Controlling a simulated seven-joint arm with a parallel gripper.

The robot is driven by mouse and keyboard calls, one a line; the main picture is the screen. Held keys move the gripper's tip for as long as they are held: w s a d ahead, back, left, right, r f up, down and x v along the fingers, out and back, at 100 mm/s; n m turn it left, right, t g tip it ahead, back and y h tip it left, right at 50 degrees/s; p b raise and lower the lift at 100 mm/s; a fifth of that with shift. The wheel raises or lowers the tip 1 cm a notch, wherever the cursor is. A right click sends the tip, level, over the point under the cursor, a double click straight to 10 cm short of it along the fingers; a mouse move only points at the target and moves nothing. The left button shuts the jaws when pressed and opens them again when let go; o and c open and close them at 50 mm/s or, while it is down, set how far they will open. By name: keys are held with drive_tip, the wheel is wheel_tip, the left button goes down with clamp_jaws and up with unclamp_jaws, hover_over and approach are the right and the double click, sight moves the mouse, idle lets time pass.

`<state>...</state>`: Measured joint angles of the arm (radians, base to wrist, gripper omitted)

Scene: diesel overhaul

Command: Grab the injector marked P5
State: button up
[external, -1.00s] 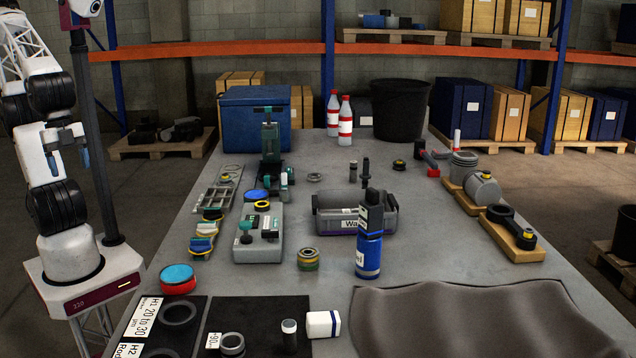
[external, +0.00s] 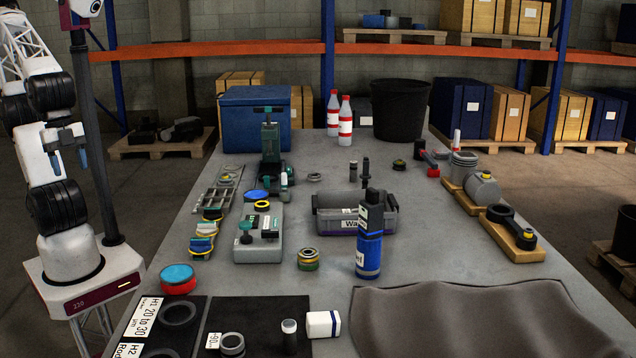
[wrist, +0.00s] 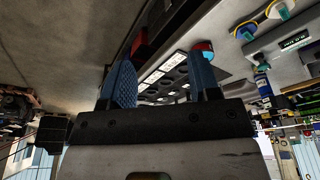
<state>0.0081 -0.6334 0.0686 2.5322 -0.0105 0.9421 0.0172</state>
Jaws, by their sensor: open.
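No P5 mark can be read in either view, and I cannot tell which part is that injector. A grey slotted rack (external: 222,188) lies at the table's left edge, its contents too small to identify. A green stand (external: 270,150) stands near it with a small slender part (external: 284,181) beside it. My gripper (external: 69,162) is at the far left, off the table and well away from these parts. In the wrist view my gripper (wrist: 164,80) shows two blue fingers spread apart with nothing between them.
A grey block with teal fittings (external: 258,240), a grey bin (external: 356,217) and a tall dark-blue bottle (external: 368,250) stand mid-table. A red-and-blue tin (external: 178,279) sits at the near left edge. A blue crate (external: 255,120) and black bucket (external: 400,110) are at the back.

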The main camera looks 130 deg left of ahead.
idle(0.3)
drive_tip(key=w+a+r+n+t+y, duration=0.2)
drive_tip(key=w+a+n+t+y, duration=0.1)
drive_tip(key=w+a, duration=1.35)
drive_tip(key=w+a+n+t+y, duration=0.1)
drive_tip(key=w+a, duration=0.5)
drive_tip(key=a, duration=0.3)
drive_tip(key=w+a+n+t+y, duration=0.1)
drive_tip(key=w+a+n, duration=0.1)
drive_tip(key=w+a, duration=0.55)
drive_tip(key=n+t+y, duration=0.2)
drive_tip(key=t+y, duration=0.1)
drive_tip(key=y, duration=0.1)
hover_over(365, 178)
drive_tip(key=s+d, duration=0.2)
drive_tip(key=s, duration=0.3)
wheel_tip(365, 178, down, 12)
drive_tip(key=shift+s+f, duration=0.15)
drive_tip(key=shift+x, duration=1.3)
